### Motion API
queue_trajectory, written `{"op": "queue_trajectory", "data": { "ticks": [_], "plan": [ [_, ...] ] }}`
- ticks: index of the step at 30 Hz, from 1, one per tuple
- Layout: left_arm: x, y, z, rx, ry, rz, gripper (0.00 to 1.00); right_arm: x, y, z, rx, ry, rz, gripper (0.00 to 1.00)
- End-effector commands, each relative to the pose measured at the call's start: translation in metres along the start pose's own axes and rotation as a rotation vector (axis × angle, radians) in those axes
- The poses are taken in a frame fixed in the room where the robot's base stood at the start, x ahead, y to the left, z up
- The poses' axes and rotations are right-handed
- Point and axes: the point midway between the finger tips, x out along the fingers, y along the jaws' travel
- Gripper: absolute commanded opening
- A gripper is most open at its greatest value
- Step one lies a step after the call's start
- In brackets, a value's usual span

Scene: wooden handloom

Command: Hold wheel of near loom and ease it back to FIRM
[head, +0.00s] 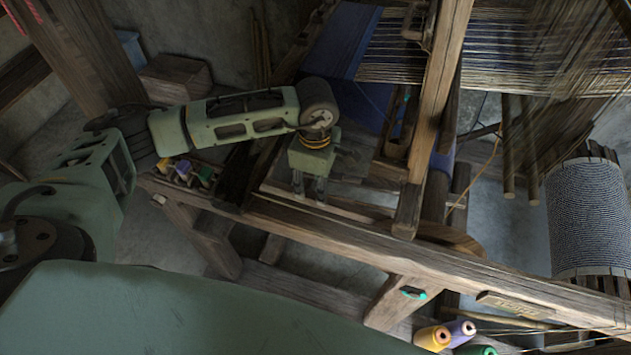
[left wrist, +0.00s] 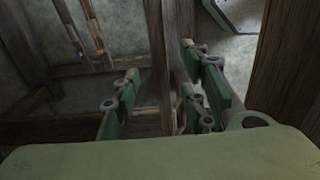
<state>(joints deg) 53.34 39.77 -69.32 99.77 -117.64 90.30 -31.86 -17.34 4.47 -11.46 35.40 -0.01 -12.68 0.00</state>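The near loom's long wooden beam (head: 340,236) runs across the middle of the head view. A curved, rounded wooden piece (head: 450,238) at its upright may be the wheel; most of it is hidden, and I cannot read any FIRM mark. My left gripper (head: 308,190) points down over the loom frame, left of that piece and apart from it. In the left wrist view its green-padded fingers (left wrist: 165,100) stand wide apart. A wooden bar (left wrist: 157,60) shows between or beyond them, and I cannot tell whether they touch it. My right gripper is out of view.
The loom's upright post (head: 432,120) stands right of my left gripper. A wound warp roll (head: 588,215) is at the far right. Coloured spools (head: 433,338) lie low at the front. A box of bobbins (head: 183,172) sits near my left forearm.

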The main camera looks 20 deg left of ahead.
Motion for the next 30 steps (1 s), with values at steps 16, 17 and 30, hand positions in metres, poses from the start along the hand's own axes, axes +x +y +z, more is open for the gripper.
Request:
{"op": "queue_trajectory", "data": {
  "ticks": [16,17,30],
  "plan": [
    [0.066,0.0,0.0,0.001,0.0,0.0,0.39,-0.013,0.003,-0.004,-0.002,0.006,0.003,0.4],
    [0.067,0.0,0.0,0.0,0.0,0.001,0.39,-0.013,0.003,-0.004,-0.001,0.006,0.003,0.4],
    [0.068,0.0,0.0,0.001,0.0,0.001,0.24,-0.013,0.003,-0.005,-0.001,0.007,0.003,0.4]
  ]
}}
